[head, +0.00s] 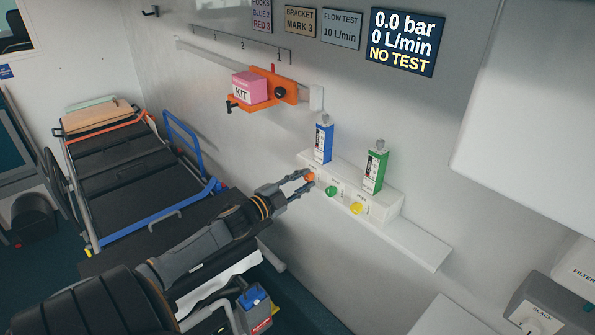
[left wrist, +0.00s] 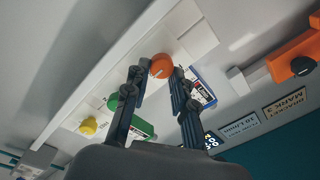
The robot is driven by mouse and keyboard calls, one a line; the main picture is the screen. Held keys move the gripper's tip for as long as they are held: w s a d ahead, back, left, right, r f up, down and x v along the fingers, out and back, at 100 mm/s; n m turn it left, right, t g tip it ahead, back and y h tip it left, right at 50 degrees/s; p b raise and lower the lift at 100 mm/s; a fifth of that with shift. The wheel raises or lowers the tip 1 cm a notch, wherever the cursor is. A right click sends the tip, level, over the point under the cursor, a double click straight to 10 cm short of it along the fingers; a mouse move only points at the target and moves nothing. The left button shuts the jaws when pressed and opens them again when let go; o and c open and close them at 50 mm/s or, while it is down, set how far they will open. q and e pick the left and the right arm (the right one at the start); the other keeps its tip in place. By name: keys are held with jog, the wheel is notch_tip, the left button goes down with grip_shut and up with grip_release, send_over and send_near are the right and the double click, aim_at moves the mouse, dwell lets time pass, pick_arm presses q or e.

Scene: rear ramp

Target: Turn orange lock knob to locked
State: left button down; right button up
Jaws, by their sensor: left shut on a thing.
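The orange lock knob (head: 310,176) is the leftmost of three round knobs on the front of a white wall ledge. My left gripper (head: 307,179) reaches it from the lower left, its fingertips on either side of the knob. In the left wrist view the orange knob (left wrist: 162,65) sits between the two dark fingertips (left wrist: 160,73), which are shut on its sides. A short pale mark shows on the knob's face; the lettering around it is too small to read. My right gripper is not in view.
A green knob (head: 331,191) and a yellow knob (head: 356,208) sit close to the right. Blue (head: 324,141) and green (head: 375,170) flow meters stand above. The wall screen (head: 404,41) reads 0.0 bar, 0 L/min, NO TEST. A stretcher (head: 125,165) stands at left.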

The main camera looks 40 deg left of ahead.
pick_arm(q)
jog(key=shift+w+a+r, duration=0.1)
jog(key=shift+a+r, duration=0.2)
jog(key=shift+r, duration=0.2)
jog(key=c, duration=1.2)
grip_release()
jog(key=shift+o, duration=0.5)
jog(key=shift+f, duration=0.15)
jog(key=shift+d+f, duration=0.1)
jog(key=shift+s+d, duration=0.15)
jog(key=shift+s, duration=0.2)
jog(key=s+a, duration=0.1)
jog(key=s, duration=1.1)
jog(key=shift+a+f, duration=0.1)
jog(key=shift+a, duration=0.05)
